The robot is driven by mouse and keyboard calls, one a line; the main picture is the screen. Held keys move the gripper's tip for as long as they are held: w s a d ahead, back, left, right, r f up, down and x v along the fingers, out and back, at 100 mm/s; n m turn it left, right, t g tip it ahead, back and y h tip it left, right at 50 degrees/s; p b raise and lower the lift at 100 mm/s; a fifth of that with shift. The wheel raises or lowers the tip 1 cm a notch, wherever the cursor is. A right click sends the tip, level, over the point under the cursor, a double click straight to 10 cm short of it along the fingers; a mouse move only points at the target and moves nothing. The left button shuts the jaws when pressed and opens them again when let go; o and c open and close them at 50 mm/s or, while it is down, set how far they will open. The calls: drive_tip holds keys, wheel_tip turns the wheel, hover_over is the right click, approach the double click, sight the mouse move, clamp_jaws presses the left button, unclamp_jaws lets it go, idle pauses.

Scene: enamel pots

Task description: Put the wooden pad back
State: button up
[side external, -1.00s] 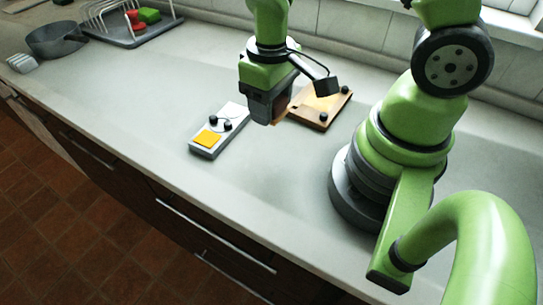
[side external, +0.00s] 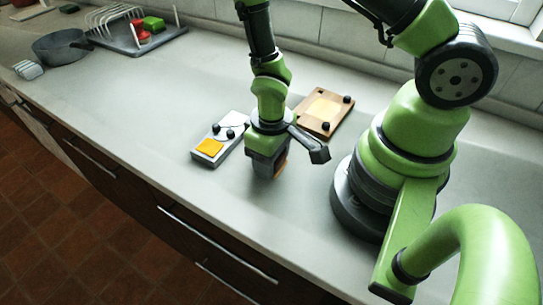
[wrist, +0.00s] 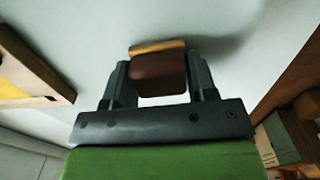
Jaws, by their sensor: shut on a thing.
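My gripper (side external: 266,172) points down over the counter, in front of the wooden board and to the right of the grey board. In the wrist view my gripper (wrist: 160,82) is shut on the wooden pad (wrist: 158,76), a dark brown block with a light orange-brown edge, held between both fingers. In the side view only a sliver of the pad (side external: 281,165) shows beside the fingers; the rest is hidden. I cannot tell how far the pad is above the counter.
A wooden board (side external: 333,107) with a pale patch and black knobs lies behind my gripper. A grey board (side external: 232,146) with an orange square (side external: 209,147) and black knobs lies left. A pan (side external: 62,46) and dish rack (side external: 140,42) stand far left. The counter's front is clear.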

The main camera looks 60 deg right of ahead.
drive_tip(key=shift+f, duration=0.15)
drive_tip(key=o, duration=1)
wheel_tip(320, 180, up, 22)
drive_tip(key=m+t, duration=0.2)
drive_tip(key=t, duration=0.1)
drive_tip(key=s+r+t, duration=0.1)
drive_tip(key=s+r, duration=0.1)
drive_tip(key=r, duration=0.1)
drive_tip(key=s+r+m+t+y, duration=0.1)
drive_tip(key=s+r, duration=0.1)
drive_tip(key=r, duration=0.1)
drive_tip(key=s+r+m+t+y, duration=0.1)
drive_tip(key=s+r+t, duration=0.1)
drive_tip(key=r, duration=0.1)
drive_tip(key=shift+s+d, duration=0.25)
drive_tip(key=shift+d, duration=0.05)
